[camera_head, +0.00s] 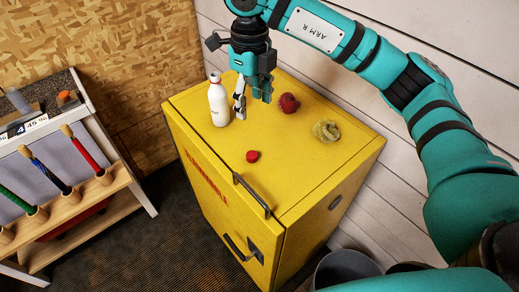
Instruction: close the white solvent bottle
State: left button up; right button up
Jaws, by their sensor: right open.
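The white solvent bottle (218,104) stands upright near the back left corner of the yellow cabinet top. No red cap sits on its neck. A small red cap (252,156) lies apart from it on the cabinet top, nearer the front. My right gripper (253,103) points down just right of the bottle, with its fingers apart and nothing between them. One finger overlaps the bottle's right edge in the picture; I cannot tell if they touch. My left gripper is not in view.
The yellow cabinet (292,170) has a dark handle (252,195) at its front edge. The cabinet top's front middle is mostly clear.

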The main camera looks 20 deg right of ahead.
jog(key=p, duration=0.4)
send_over(252, 155)
notch_tip(252, 155, down, 11)
jog(key=shift+d+f, duration=0.1)
jog(key=shift+f, duration=0.55)
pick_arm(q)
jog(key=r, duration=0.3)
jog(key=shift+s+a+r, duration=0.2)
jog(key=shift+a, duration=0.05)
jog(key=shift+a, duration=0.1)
